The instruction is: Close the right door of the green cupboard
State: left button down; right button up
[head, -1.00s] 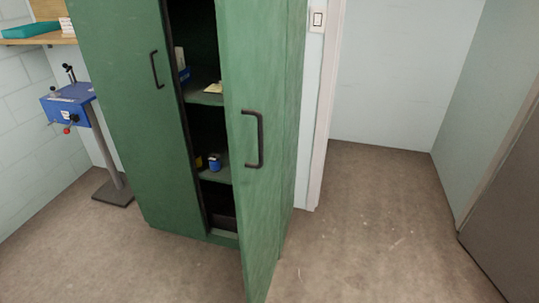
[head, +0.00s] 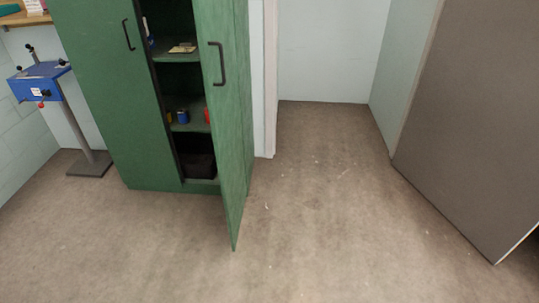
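The green cupboard (head: 95,100) stands left of centre in the head view. Its left door is shut, with a dark handle (head: 127,34). Its right door (head: 229,130) stands ajar, swung out toward me, with a dark bar handle (head: 217,62) on its outer face. Through the gap I see shelves (head: 188,127) with small items, among them a blue jar (head: 183,117). Neither of my grippers is in view, and nothing touches the right door.
A blue machine on a stand (head: 42,82) is left of the cupboard, below a wooden shelf (head: 22,19). A large grey panel (head: 465,120) stands at the right. The floor (head: 310,220) in front and to the right is clear.

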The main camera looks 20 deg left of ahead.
aim_at(214, 19)
jog(key=z, duration=0.8)
jog(key=i, duration=1.1)
jog(key=u, duration=0.65)
